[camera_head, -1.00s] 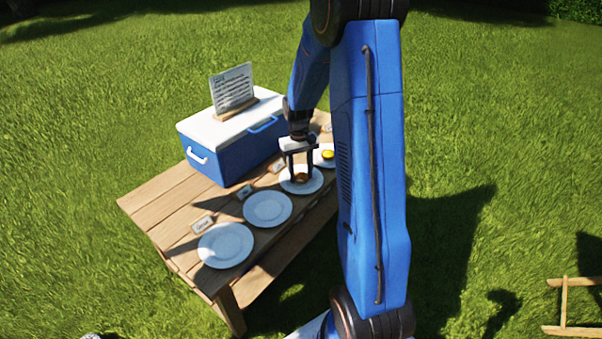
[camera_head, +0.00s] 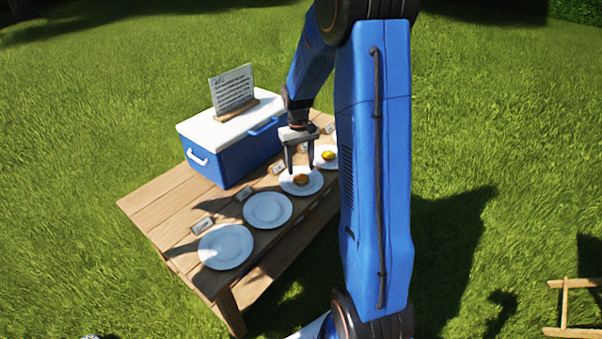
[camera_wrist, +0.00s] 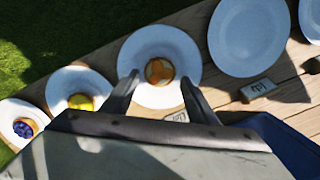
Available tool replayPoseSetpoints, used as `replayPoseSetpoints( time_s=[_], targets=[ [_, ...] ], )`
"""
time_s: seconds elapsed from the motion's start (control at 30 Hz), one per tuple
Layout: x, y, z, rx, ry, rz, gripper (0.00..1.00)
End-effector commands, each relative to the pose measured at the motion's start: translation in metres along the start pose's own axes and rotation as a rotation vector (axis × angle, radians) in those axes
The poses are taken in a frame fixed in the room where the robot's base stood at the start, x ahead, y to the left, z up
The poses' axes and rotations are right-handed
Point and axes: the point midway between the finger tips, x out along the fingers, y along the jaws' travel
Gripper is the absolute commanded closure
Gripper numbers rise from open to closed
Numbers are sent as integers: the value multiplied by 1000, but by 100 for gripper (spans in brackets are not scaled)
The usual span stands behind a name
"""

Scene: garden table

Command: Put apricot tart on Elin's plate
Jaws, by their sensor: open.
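A round orange-brown tart, which looks like the apricot tart (camera_head: 301,180), lies on a white plate (camera_head: 314,187). The wrist view shows the tart (camera_wrist: 159,71) near the middle of its plate (camera_wrist: 150,37). My gripper (camera_head: 300,170) is open and empty just above the tart, apart from it; its two fingers show on either side of the tart in the wrist view. Small name cards stand behind the plates, one of them (camera_wrist: 177,116) by the tart's plate. I cannot read them, so I cannot tell which plate is Elin's.
Two empty white plates (camera_head: 267,209) (camera_head: 226,245) stand nearer on the wooden table (camera_head: 150,205). A plate with a yellow item (camera_wrist: 81,101) and one with a dark blue-topped item (camera_wrist: 24,128) lie beyond. A blue cooler (camera_head: 225,152) bearing a sign (camera_head: 232,88) stands behind.

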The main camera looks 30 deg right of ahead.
Motion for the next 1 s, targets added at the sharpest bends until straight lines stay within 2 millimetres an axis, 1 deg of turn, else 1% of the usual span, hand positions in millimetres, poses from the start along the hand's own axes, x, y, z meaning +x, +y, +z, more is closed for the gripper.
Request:
replayPoseSetpoints(
  time_s=[0.03, 0.1, 0.3, 0.4, 0.53, 0.63, 0.77, 0.9, 1.0],
  targets=[
    [-12, 0, -1, 0, 5, 0, 47],
    [-26, 0, -1, 0, 5, 0, 47],
    [-58, 0, 0, 0, 2, 0, 47],
    [-69, 0, -1, 0, 3, 0, 47],
    [-77, 0, 1, -1, 2, 0, 47],
    [-85, -4, 6, -4, 11, 1, 47],
    [-103, -15, 27, -17, 44, 5, 47],
    [-127, -32, 61, -35, 95, 10, 47],
    [-140, -42, 86, -48, 132, 12, 47]
  ],
)
